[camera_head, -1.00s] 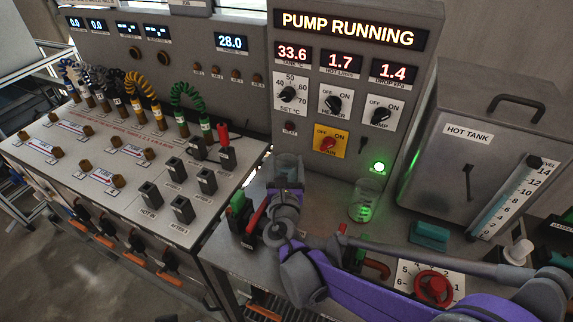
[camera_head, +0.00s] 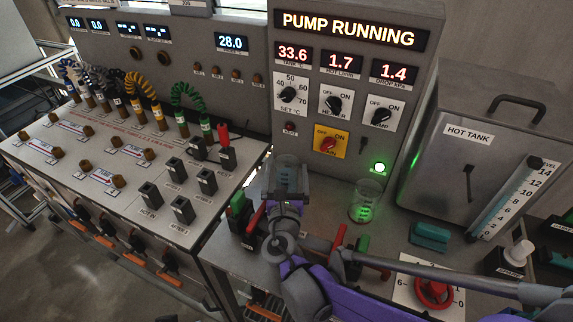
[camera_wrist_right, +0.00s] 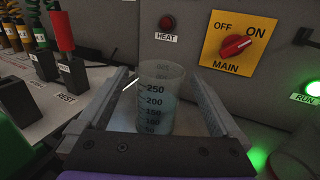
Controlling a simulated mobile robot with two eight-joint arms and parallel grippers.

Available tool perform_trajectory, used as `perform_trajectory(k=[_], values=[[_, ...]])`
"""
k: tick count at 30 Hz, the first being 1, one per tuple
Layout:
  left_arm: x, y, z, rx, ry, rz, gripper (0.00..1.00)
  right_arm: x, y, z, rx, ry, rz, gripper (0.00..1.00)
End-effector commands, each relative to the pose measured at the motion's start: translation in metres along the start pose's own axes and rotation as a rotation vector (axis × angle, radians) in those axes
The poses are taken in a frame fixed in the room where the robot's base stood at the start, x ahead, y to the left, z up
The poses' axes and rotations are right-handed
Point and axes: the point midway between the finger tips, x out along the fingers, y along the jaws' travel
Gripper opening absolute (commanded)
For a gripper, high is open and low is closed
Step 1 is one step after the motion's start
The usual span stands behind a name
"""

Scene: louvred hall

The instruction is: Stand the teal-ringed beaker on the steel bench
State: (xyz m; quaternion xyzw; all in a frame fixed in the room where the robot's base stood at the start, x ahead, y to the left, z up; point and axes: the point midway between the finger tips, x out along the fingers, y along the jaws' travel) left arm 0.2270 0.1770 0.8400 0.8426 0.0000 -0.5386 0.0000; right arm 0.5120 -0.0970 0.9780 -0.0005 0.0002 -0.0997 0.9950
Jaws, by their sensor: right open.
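A clear beaker (camera_head: 287,166) with dark graduations stands upright on the steel bench (camera_head: 222,258), close to the control panel. In the right wrist view this beaker (camera_wrist_right: 160,92) is between the two fingers of my right gripper (camera_wrist_right: 160,100), with pale bluish contents low down. My right gripper (camera_head: 287,182) is open, one finger on each side of the beaker; the gripper hides its base. A second clear beaker (camera_head: 367,202) stands to the right, lit green by the panel lamp. I cannot make out a teal ring on either beaker. My left gripper is out of view.
The control panel (camera_head: 350,150) rises just behind the beakers. A hot tank (camera_head: 460,150), a teal block (camera_head: 430,236) and a red knob (camera_head: 434,288) are to the right.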

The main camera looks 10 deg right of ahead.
Motion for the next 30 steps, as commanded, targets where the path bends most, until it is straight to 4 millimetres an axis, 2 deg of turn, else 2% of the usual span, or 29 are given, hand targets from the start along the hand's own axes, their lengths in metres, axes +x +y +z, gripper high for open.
perform_trajectory(k=[1, 6, 12, 18, 30], values=[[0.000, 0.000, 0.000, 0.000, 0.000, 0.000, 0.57, -0.013, 0.001, 0.000, 0.002, 0.000, 0.003, 1.00], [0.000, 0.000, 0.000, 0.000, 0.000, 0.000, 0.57, -0.050, 0.001, 0.000, 0.002, 0.000, 0.003, 1.00], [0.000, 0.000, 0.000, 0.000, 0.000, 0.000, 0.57, -0.079, 0.001, 0.000, 0.002, 0.000, 0.002, 1.00], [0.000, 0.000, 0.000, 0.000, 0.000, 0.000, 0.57, -0.088, 0.000, 0.000, 0.001, 0.000, 0.000, 1.00], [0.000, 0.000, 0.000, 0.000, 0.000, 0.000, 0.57, -0.088, 0.000, 0.000, 0.001, 0.000, 0.000, 1.00]])
